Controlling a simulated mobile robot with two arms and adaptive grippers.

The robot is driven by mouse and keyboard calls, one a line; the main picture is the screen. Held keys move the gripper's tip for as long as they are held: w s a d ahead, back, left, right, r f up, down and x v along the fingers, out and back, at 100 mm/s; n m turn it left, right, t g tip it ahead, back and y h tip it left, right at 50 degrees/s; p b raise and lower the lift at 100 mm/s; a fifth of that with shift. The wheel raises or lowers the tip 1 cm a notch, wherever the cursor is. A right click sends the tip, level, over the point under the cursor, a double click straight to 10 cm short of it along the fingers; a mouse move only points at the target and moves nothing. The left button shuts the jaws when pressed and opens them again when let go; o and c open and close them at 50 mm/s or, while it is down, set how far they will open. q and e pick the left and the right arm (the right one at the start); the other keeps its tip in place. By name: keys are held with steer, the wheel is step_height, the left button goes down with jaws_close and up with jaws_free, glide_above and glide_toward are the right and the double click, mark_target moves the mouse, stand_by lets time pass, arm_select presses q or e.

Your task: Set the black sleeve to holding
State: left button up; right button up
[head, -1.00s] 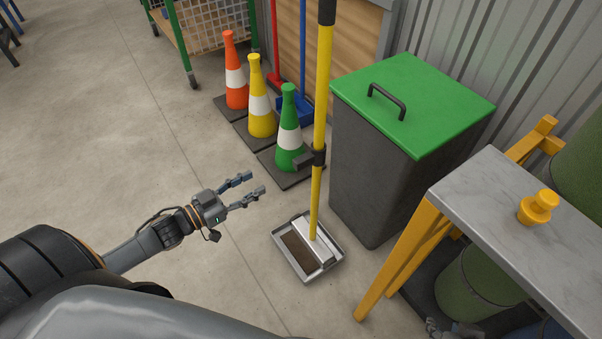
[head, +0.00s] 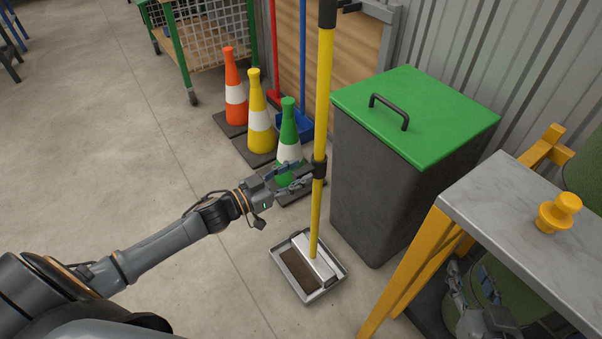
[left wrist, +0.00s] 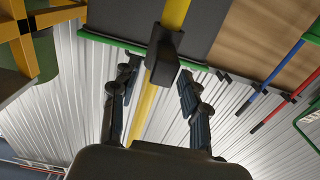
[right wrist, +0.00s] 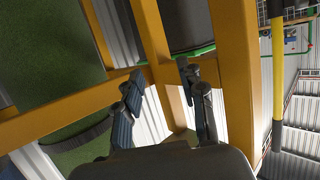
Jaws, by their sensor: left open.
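The black sleeve (head: 319,169) sits around an upright yellow pole (head: 323,90), whose foot stands in a shallow metal tray (head: 283,279) on the floor. In the left wrist view the sleeve (left wrist: 164,56) shows as a black block just ahead of and between the open fingers; contact is unclear.
A dark bin (head: 375,190) with a green lid stands right of the pole. Orange, yellow and green cones (head: 289,130) stand behind the gripper. A grey-topped table (head: 530,205) with yellow legs is at the right, carrying a yellow knob-shaped object (head: 559,213).

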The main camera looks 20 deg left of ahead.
arm_select(q)
steer(key=shift+x, duration=0.85)
arm_select(e)
steer(key=shift+w+a+r+t, duration=0.1)
steer(key=shift+w+r+t, duration=0.05)
steer(key=shift+r+t, duration=0.2)
steer(key=shift+w+a+r+t, duration=0.15)
steer(key=shift+r+t, duration=0.1)
steer(key=shift+r, duration=0.2)
arm_select(q)
steer(key=shift+c, duration=0.2)
jaws_close()
steer(key=shift+f, duration=0.15)
step_height(320, 180, down, 3)
steer(key=shift+r+b, duration=0.1)
steer(key=shift+b, duration=0.6)
steer(key=shift+s, duration=0.1)
arm_select(e)
steer(key=r+t, duration=0.1)
steer(key=r+t+y, duration=0.1)
steer(key=r, duration=0.1)
steer(key=w+a+r+t, duration=0.1)
steer(key=r, duration=0.1)
arm_select(q)
steer(key=shift+f, duration=0.25)
